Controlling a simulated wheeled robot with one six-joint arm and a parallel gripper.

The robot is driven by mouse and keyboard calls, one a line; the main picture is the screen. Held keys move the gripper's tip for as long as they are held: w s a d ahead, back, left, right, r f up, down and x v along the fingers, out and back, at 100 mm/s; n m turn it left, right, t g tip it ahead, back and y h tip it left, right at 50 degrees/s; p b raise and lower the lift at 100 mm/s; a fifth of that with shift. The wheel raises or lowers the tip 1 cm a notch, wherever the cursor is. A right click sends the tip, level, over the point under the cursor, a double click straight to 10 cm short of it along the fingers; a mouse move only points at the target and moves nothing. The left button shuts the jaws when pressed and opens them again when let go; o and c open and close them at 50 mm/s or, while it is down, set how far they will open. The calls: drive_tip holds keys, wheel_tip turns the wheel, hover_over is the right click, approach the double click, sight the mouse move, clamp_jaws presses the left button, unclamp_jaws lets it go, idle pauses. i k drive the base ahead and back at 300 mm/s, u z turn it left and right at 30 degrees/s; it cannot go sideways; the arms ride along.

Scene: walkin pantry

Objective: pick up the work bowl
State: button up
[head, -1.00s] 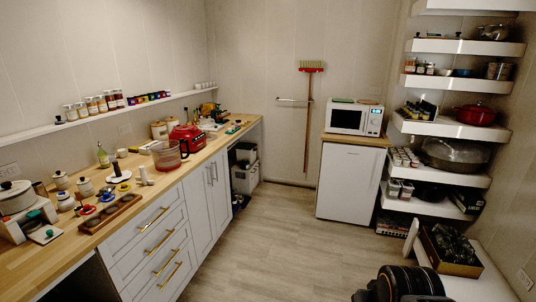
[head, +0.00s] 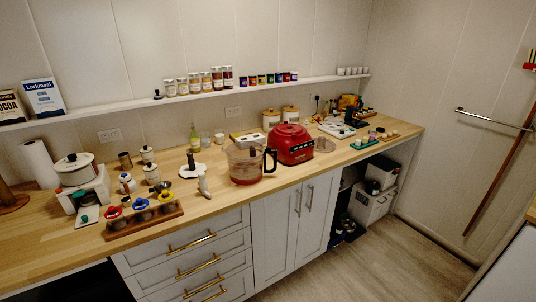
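The work bowl (head: 246,164) is a clear, reddish-tinted bowl with a dark handle on its right side. It stands upright on the wooden counter near the front edge, above the seam between the drawers and the cupboard doors. The red food processor base (head: 292,144) is just behind and to the right of it, close to the handle. Whether the two touch I cannot tell. My gripper is not in view.
A wooden tray (head: 142,221) with coloured-rim pieces is further left. A green bottle (head: 194,136) and glass cups are behind. The floor (head: 400,255) is clear at right.

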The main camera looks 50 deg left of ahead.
sight(250, 162)
drive_tip(key=u, duration=0.35)
drive_tip(key=i, duration=1.25)
drive_tip(key=u, duration=1.8)
drive_tip(key=i, duration=1.05)
drive_tip(key=u, duration=0.85)
